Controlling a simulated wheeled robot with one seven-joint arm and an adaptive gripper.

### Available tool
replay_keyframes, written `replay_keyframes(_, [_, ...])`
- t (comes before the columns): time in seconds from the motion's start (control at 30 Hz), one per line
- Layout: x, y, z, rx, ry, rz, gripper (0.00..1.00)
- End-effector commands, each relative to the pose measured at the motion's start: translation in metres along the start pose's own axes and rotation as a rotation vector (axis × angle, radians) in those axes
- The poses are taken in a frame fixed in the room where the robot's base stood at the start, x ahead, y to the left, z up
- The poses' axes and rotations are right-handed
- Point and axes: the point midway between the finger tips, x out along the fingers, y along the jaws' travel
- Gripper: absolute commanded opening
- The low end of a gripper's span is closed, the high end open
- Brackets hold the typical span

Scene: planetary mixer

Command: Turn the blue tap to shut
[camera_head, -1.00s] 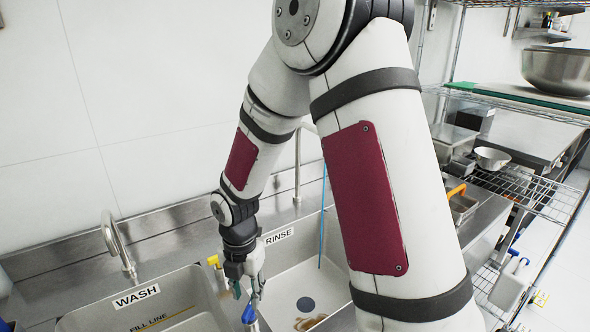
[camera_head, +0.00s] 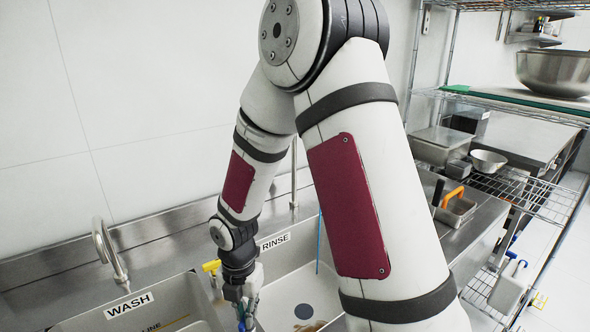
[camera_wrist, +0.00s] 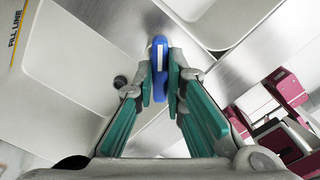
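The blue tap's handle (camera_wrist: 158,60) is a short blue lever with a pale stripe, in the middle of the wrist view. My gripper (camera_wrist: 160,88) has its teal finger pads on either side of the near part of this handle, with almost no gap to see. In the head view my gripper (camera_head: 241,305) points down at the partition between the wash and rinse basins. A little blue of the tap shows there below the fingertips, at the bottom edge. The tap's body and outlet are hidden.
The rinse basin (camera_head: 290,285) lies right. A wire shelf with bowls (camera_head: 553,72) stands farther right.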

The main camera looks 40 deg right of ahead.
Motion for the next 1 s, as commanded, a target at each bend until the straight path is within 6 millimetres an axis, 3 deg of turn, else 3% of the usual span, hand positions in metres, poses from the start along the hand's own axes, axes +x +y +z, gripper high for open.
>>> replay_keyframes(0.17, [-0.0001, 0.0000, -0.0002, 0.028, 0.000, 0.000, 0.00])
replay_keyframes(0.5, [0.0001, -0.0002, -0.0001, 0.388, 0.000, 0.000, 0.00])
replay_keyframes(0.87, [0.0002, -0.0001, -0.0001, 0.432, 0.000, 0.000, 0.00])
replay_keyframes(1.0, [0.0000, 0.0000, -0.0003, 0.601, 0.000, 0.000, 0.00])
